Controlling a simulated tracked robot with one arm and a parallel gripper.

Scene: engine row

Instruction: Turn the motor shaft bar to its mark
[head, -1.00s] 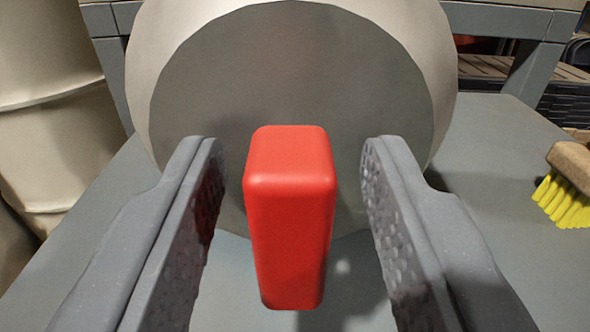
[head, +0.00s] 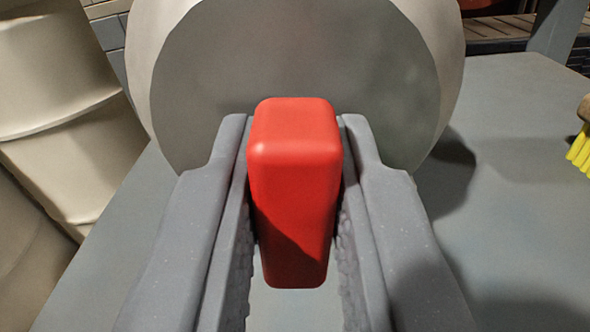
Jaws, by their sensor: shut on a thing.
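The motor shaft bar (head: 295,190) is a red block with rounded edges in the middle of the head view. It stands close to upright in front of the round grey end face of the motor (head: 385,110). My gripper (head: 295,135) is shut on the bar, with one grey finger against its left side and one against its right side. The bar's top and front face show between the fingers. The mark is not visible, and the shaft behind the bar is hidden.
The motor rests on a grey bench top (head: 520,130). A cream drum (head: 60,110) stands at the left. A brush with yellow bristles (head: 580,150) lies at the right edge. The bench right of the motor is mostly clear.

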